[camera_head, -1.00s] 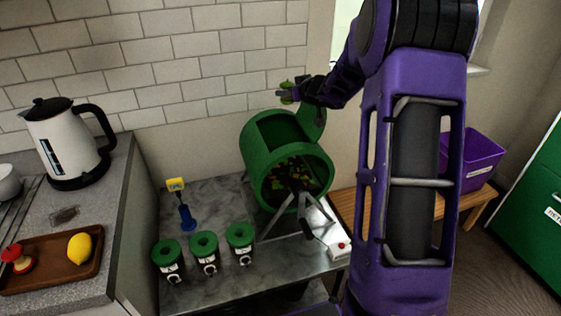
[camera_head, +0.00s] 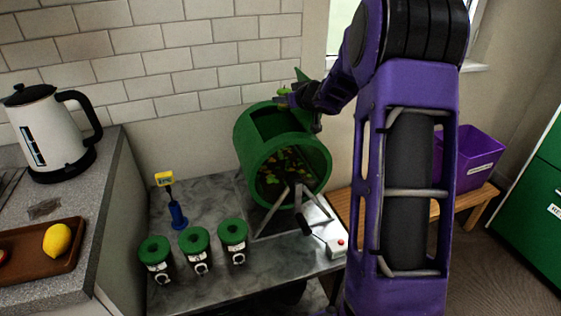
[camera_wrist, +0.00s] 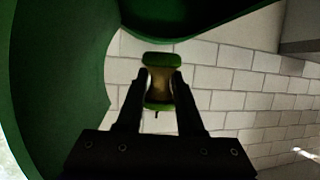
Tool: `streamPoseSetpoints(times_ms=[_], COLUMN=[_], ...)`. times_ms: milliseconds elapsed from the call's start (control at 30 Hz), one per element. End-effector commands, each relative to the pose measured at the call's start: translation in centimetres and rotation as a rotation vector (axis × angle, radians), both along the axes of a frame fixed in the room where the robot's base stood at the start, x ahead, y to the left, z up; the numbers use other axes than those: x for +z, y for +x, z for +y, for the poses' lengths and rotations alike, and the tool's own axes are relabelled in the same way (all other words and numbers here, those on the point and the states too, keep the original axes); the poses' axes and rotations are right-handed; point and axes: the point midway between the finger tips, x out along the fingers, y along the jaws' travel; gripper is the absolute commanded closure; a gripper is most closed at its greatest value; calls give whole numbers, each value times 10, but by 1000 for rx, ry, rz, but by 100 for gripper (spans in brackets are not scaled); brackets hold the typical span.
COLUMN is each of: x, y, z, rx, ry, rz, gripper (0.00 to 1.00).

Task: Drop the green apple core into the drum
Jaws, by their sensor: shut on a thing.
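The green apple core (camera_wrist: 161,88) is held between the two fingers of my gripper (camera_wrist: 160,80) in the wrist view. It has green ends and a brownish, narrow middle. In the head view my gripper (camera_head: 284,98) is at the upper right of the green drum (camera_head: 243,150), by its top opening. The drum lies on its side on a metal stand, and its open front shows dark contents with coloured scraps. In the wrist view the drum's green wall (camera_wrist: 60,75) curves close around the left and top. The core is small and partly hidden in the head view.
Several green-lidded pots (camera_head: 196,250) stand on the grey table (camera_head: 190,300). A blue tool with a yellow head (camera_head: 177,214) is behind them. A purple bin (camera_head: 473,160) sits on a wooden bench.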

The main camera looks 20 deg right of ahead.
Motion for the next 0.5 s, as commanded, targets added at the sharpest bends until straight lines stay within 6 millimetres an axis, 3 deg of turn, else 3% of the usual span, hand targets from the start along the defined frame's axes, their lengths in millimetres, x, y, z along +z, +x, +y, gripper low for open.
streamPoseSetpoints(times_ms=[167, 200, 367, 500], x=[1, 1, 1, 1], y=[0, 0, 0, 0], z=[0, 0, 0, 0], rx=[0, 0, 0, 0], ry=[0, 0, 0, 0], rz=[-1, -1, -1, -1], gripper=[100, 60, 31, 29])
